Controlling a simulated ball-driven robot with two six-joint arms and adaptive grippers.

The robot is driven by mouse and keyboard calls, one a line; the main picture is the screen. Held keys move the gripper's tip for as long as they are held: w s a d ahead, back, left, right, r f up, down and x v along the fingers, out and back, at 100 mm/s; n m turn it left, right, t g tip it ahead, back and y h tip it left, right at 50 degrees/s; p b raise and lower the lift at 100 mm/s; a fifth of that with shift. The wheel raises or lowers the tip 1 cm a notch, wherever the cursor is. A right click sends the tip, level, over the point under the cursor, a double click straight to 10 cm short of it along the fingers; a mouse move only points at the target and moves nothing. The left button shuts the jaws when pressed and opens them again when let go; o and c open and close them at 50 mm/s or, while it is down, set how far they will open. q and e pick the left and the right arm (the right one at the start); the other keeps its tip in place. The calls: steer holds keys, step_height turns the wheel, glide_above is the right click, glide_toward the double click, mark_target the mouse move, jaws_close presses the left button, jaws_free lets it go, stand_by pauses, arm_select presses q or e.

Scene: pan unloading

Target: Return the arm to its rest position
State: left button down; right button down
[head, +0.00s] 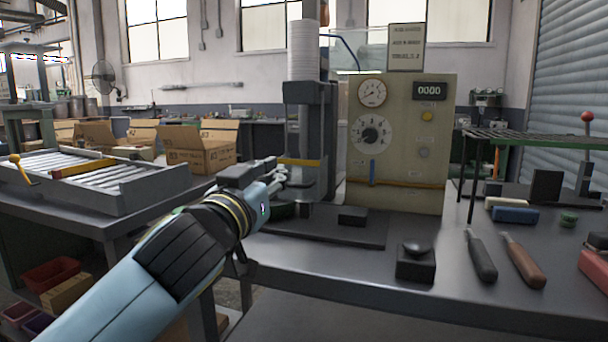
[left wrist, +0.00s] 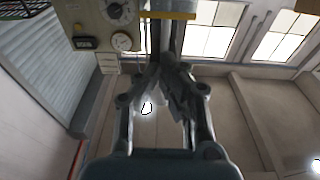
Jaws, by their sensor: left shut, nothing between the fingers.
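My left gripper (head: 274,172) is in the head view, at the end of the blue arm that comes in from the left. It is in front of the press column, above the workbench (head: 300,256). In the left wrist view the fingers (left wrist: 163,78) are closed together at the tips with nothing between them. That view looks toward the wall and windows, with the press and gauge panel at the top. My right gripper is not in view.
The press (head: 309,100) and beige gauge panel (head: 400,140) stand behind the gripper. A black block with a knob (head: 416,264) is on the bench front. Two handled tools (head: 481,257) lie to the right. A roller conveyor (head: 95,178) and cardboard boxes (head: 195,148) are at left.

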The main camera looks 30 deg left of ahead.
arm_select(q)
steer(key=s+f+g, duration=0.4)
steer(key=s+f, duration=0.1)
steer(key=f, duration=0.3)
steer(key=s+f+g, duration=0.4)
steer(key=s+f, duration=0.2)
steer(key=f, duration=0.2)
steer(key=s+d+f+m+g+h, duration=0.2)
steer(key=s+d+f+g, duration=0.15)
steer(key=s, duration=0.45)
steer(key=s+d+f+m+g+h, duration=0.1)
steer(key=s+d+f+g, duration=0.1)
steer(key=s+f+g, duration=0.4)
steer(key=s+a+f, duration=0.1)
steer(key=s+f, duration=0.2)
steer(key=f, duration=1.1)
steer(key=s+a+f, duration=0.2)
steer(key=s+f, duration=0.1)
steer(key=f, duration=1.1)
steer(key=s+f, duration=1.3)
steer(key=s, duration=0.4)
steer(key=shift+a+g, duration=0.3)
steer(key=shift+g, duration=0.05)
steer(key=shift+f, duration=0.1)
